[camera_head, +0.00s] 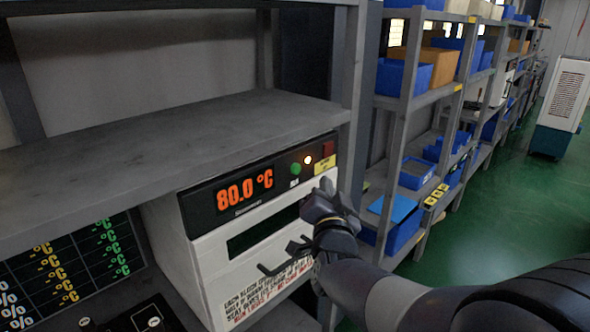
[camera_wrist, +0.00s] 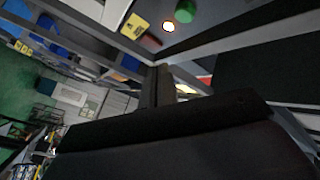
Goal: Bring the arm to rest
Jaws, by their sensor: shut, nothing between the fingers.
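My gripper (camera_head: 325,196) is shut and empty at the end of my dark arm, which reaches in from the lower right of the head view. It is in front of the right side of a white oven-like unit (camera_head: 175,230), just below its control panel. I cannot tell whether it touches the unit. The panel has a display (camera_head: 244,190) reading 80.0 °C, a green button (camera_head: 295,169), a lit yellowish lamp (camera_head: 307,159) and a dark red switch (camera_head: 328,149). The green button (camera_wrist: 185,11) and lamp (camera_wrist: 168,26) also show in the wrist view. My fingertips (camera_wrist: 165,88) show there too.
The unit stands under a grey shelf (camera_head: 150,130) with an upright post to its right. A dark handle (camera_head: 285,257) sticks out below its window. A dark screen (camera_head: 75,265) is at left. Racks with blue bins (camera_head: 402,76) stand behind. Green floor (camera_head: 500,215) is open at right.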

